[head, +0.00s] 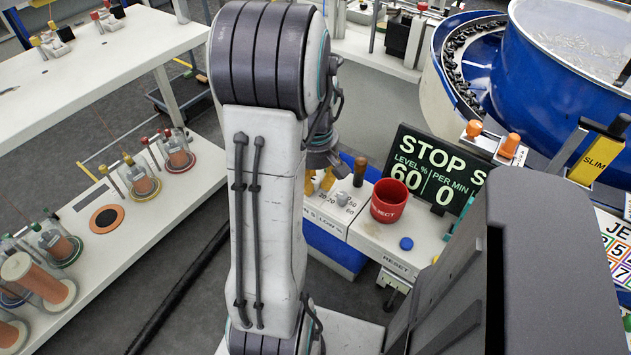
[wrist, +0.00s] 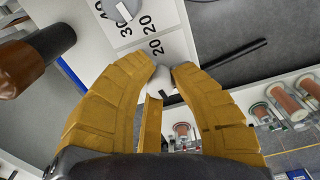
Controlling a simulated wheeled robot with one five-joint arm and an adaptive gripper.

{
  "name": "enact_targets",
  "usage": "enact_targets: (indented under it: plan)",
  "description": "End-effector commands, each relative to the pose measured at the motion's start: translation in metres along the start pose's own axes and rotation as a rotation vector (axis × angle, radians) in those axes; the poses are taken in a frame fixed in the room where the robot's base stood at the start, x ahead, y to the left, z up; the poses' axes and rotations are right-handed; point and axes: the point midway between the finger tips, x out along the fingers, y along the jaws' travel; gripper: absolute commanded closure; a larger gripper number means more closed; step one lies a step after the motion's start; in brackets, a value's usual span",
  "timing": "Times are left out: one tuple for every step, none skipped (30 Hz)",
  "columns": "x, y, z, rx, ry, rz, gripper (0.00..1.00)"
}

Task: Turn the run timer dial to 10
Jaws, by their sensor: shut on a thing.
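My gripper (head: 318,185) is low over the white control panel (head: 375,235), its yellow fingers partly hidden behind my arm in the head view. In the wrist view my gripper (wrist: 163,72) is shut on a pale grey dial (wrist: 160,82). Much of this dial is hidden by the fingers, and its pointer cannot be read. A printed 20 is just beyond the fingertips. The panel lettering by it ends in "N S", the rest covered by my arm. A second grey dial (head: 342,198) stands beside it by "LOW %"; it also shows in the wrist view (wrist: 122,8).
A brown-handled lever (head: 360,170) stands close behind the dials; it is near my fingers in the wrist view (wrist: 40,62). A red REJECT cup (head: 390,201) and blue button (head: 406,243) are to the right. The display (head: 436,172) reads STOP, 60 and 0.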

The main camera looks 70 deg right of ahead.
Motion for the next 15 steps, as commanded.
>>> enact_targets:
  plan:
    - [0.0012,-0.0006,0.0005,0.006,-0.002,-0.003,1.0]
    - [0.0013,-0.0006,0.0005,0.012,-0.002,-0.003,1.0]
    - [0.0014,-0.0007,0.0006,0.022,-0.002,-0.003,1.0]
    - [0.0014,-0.0007,0.0006,0.032,-0.002,-0.003,1.0]
    - [0.0015,-0.0007,0.0006,0.043,-0.002,-0.003,1.0]
    - [0.0016,-0.0008,0.0006,0.061,-0.002,-0.003,1.0]
    - [0.0017,-0.0008,0.0006,0.077,-0.002,-0.003,1.0]
    - [0.0017,-0.0008,0.0007,0.095,-0.002,-0.003,1.0]
    - [0.0018,-0.0009,0.0007,0.121,-0.002,-0.003,1.0]
    - [0.0019,-0.0009,0.0007,0.143,-0.002,-0.004,1.0]
    - [0.0019,-0.0009,0.0007,0.167,-0.003,-0.004,1.0]
    - [0.002,-0.001,0.0007,0.201,-0.003,-0.004,1.0]
    - [0.002,-0.001,0.0007,0.227,-0.003,-0.004,1.0]
    - [0.0021,-0.001,0.0008,0.254,-0.003,-0.004,1.0]
    - [0.0021,-0.0011,0.0008,0.292,-0.003,-0.004,1.0]
